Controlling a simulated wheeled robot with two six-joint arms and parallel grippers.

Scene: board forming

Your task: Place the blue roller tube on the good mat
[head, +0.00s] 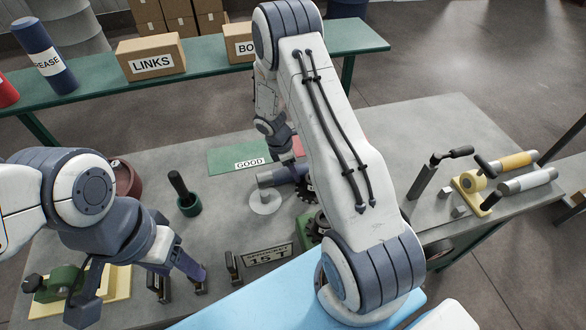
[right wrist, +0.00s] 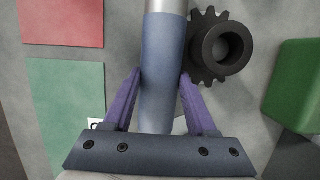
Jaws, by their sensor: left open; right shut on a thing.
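The blue roller tube (head: 290,174) has a bare grey end and lies flat-on between the fingers of my right gripper (right wrist: 160,78). In the right wrist view the tube (right wrist: 162,60) runs lengthwise between the two purple fingers, which are shut on it. The good mat (head: 225,153) is a green rectangle with a GOOD label, behind and left of the tube. The mat also shows left of the tube in the right wrist view (right wrist: 62,100). My right arm hides much of its gripper in the head view. My left gripper (head: 190,270) is open near the table's front left.
A red mat (right wrist: 62,22) adjoins the green one. A white disc (head: 265,202) shows below the tube's grey end. A dark gear (right wrist: 220,45) is close beside the tube.

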